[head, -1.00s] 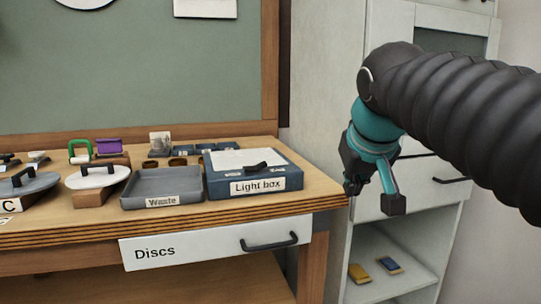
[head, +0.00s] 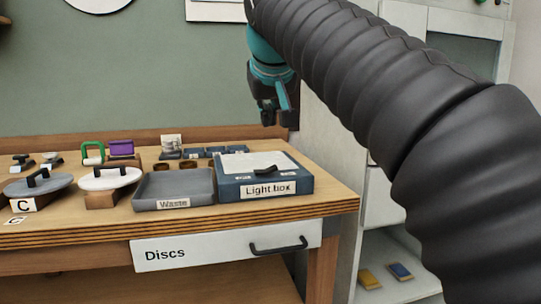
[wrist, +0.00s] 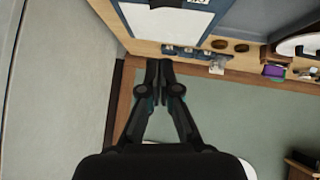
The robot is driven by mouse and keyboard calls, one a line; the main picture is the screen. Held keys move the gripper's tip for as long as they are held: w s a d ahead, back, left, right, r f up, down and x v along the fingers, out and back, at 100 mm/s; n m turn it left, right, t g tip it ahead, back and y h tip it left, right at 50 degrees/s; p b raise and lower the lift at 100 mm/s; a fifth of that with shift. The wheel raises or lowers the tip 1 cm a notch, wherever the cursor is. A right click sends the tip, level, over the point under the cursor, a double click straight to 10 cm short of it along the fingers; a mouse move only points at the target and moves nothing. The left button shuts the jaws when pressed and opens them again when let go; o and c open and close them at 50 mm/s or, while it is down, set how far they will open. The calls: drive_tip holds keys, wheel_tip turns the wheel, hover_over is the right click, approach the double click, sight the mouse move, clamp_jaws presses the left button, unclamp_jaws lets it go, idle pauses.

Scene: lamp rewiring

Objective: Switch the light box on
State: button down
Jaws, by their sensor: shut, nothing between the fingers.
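The light box (head: 302,188) is a dark blue box with a white top panel, a label on its front and a black rocker-like switch (head: 264,171) on its top near the front. It stands on the bench near the right end. Its white panel shows at the top of the wrist view (wrist: 170,22). My gripper (head: 268,120) is shut and empty, pointing down in the air above and behind the light box, well apart from it. In the wrist view my gripper's fingertips (wrist: 159,64) are together.
A grey waste tray (head: 150,206) stands just left of the light box. Lidded discs (head: 110,178) sit further left. Small blue containers (head: 214,150) line the back. A white cabinet (head: 340,150) stands right of the bench. The Discs drawer (head: 215,246) is shut below.

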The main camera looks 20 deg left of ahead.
hover_over(265, 170)
drive_tip(key=f, duration=0.4)
drive_tip(key=f+b, duration=0.1)
drive_tip(key=f, duration=0.2)
drive_tip(key=shift+s+d+f, duration=0.1)
drive_tip(key=shift+s+d, duration=0.1)
drive_tip(key=shift+d, duration=0.1)
drive_tip(key=shift+d+f+b, duration=0.25)
drive_tip(key=shift+f+b, duration=0.2)
drive_tip(key=shift+f, duration=0.75)
drive_tip(key=shift+w+f, duration=0.15)
drive_tip(key=shift+f, duration=0.5)
